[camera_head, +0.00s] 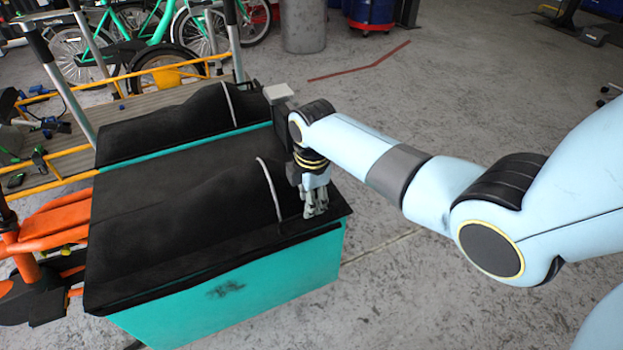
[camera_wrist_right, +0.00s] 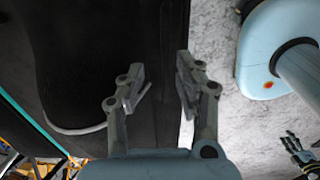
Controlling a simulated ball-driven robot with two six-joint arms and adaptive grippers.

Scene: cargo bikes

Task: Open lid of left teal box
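The nearer teal box (camera_head: 230,290) has a black lid (camera_head: 150,235) that lies closed on it, with a pale strap (camera_head: 268,185) across the top. A second black-covered box (camera_head: 180,122) with a teal edge sits right behind it. My right gripper (camera_head: 315,208) points down at the right end of the nearer lid. In the right wrist view, my right gripper (camera_wrist_right: 160,85) has its fingers apart over the black lid (camera_wrist_right: 100,45), near its edge, with nothing between them. A small dark gripper, apparently my left (camera_wrist_right: 298,152), shows at the lower right; its finger state is unclear.
An orange bike frame (camera_head: 55,220) adjoins the boxes on the left. A yellow-railed platform (camera_head: 145,105) and green bikes (camera_head: 155,30) stand behind. A grey bin (camera_head: 303,25) and blue drum (camera_head: 371,14) stand at the back. Grey floor right of the boxes is clear.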

